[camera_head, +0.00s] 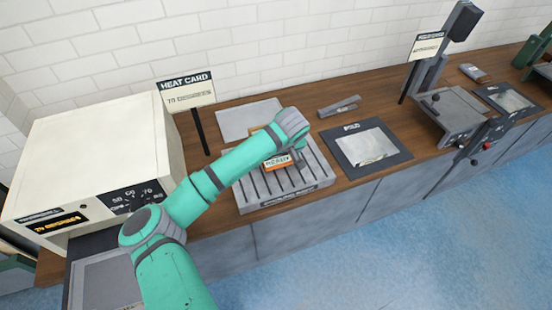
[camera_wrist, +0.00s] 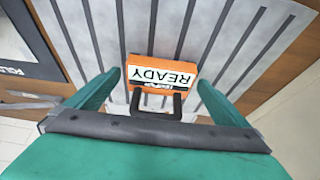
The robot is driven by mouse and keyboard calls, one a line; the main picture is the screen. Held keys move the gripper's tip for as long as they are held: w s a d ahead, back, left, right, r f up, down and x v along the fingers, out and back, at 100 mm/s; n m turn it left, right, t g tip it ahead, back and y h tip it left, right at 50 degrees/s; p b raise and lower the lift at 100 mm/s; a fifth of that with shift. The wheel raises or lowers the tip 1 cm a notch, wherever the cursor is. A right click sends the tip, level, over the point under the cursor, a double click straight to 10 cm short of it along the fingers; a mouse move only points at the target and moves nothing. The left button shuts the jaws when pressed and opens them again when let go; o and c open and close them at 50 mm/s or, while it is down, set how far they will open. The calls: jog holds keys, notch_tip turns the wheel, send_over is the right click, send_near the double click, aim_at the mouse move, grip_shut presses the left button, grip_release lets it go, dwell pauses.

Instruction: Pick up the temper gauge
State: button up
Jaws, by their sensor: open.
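The temper gauge is an orange block with a white "READY" label and a dark handle, lying on a grey slatted rack. In the head view the gauge (camera_head: 278,162) is partly hidden by my arm. In the wrist view the gauge (camera_wrist: 160,74) sits between and beyond my fingers, its handle toward me. My gripper (camera_wrist: 160,92) is open, with one teal finger on each side of the gauge and visible gaps. It holds nothing. In the head view my gripper is above the rack, mostly hidden behind my own wrist.
The slatted rack (camera_head: 300,187) rests on the wooden counter (camera_head: 365,100). A cream oven (camera_head: 90,150) and a "HEAT CARD" sign (camera_head: 186,92) stand left. A grey tool (camera_head: 340,106) and a dark-framed mat (camera_head: 390,158) lie right. A grey machine (camera_head: 450,112) stands farther right.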

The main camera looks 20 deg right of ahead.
jog(key=c, duration=1.3)
jog(key=shift+r, duration=0.15)
